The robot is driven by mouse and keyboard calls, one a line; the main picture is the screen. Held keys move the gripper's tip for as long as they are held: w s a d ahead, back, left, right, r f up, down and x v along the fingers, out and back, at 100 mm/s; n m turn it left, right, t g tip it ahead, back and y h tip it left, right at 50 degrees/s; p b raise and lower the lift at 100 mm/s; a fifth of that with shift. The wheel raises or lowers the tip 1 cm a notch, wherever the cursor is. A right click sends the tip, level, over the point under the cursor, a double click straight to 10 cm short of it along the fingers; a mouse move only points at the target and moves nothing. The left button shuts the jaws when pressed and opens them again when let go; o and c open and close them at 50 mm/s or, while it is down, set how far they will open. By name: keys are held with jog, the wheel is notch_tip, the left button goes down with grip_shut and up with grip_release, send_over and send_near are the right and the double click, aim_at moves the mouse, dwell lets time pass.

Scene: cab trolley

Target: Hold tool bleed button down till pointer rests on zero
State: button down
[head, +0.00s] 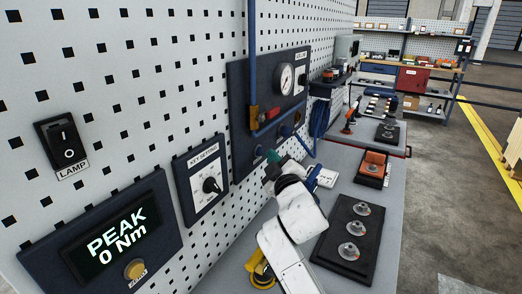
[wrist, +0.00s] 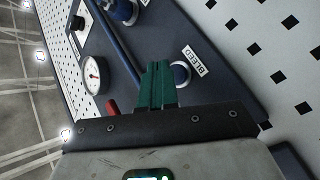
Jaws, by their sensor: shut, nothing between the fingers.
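My gripper (head: 271,160) is shut and empty, its green fingers close to the lower part of the dark blue air panel (head: 240,100). In the wrist view the shut green fingers (wrist: 158,70) point at the panel. The round blue bleed button (wrist: 181,74) with a pale ring shows just right of the fingertips, partly hidden by them, beside its BLEED label (wrist: 193,62). I cannot tell whether the fingers touch it. The white round gauge (head: 286,78) is on the panel and also shows in the wrist view (wrist: 95,74); its pointer is too small to read surely.
A red part (head: 268,115) and blue piping are on the panel. Left are a key-setting dial (head: 211,185), a PEAK 0 Nm display (head: 118,238) and a lamp switch (head: 67,142). On the bench below stand a black tray (head: 327,251) with round pieces and an orange item (head: 374,163).

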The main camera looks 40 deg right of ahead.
jog(key=shift+s, duration=0.1)
jog(key=s+p, duration=0.1)
jog(key=s+d+p, duration=0.1)
jog(key=s, duration=0.1)
jog(key=s+p, duration=0.1)
jog(key=p, duration=0.1)
jog(key=shift+s+d, duration=0.3)
jog(key=shift+d, duration=0.1)
jog(key=shift+f, duration=0.1)
dwell(0.5)
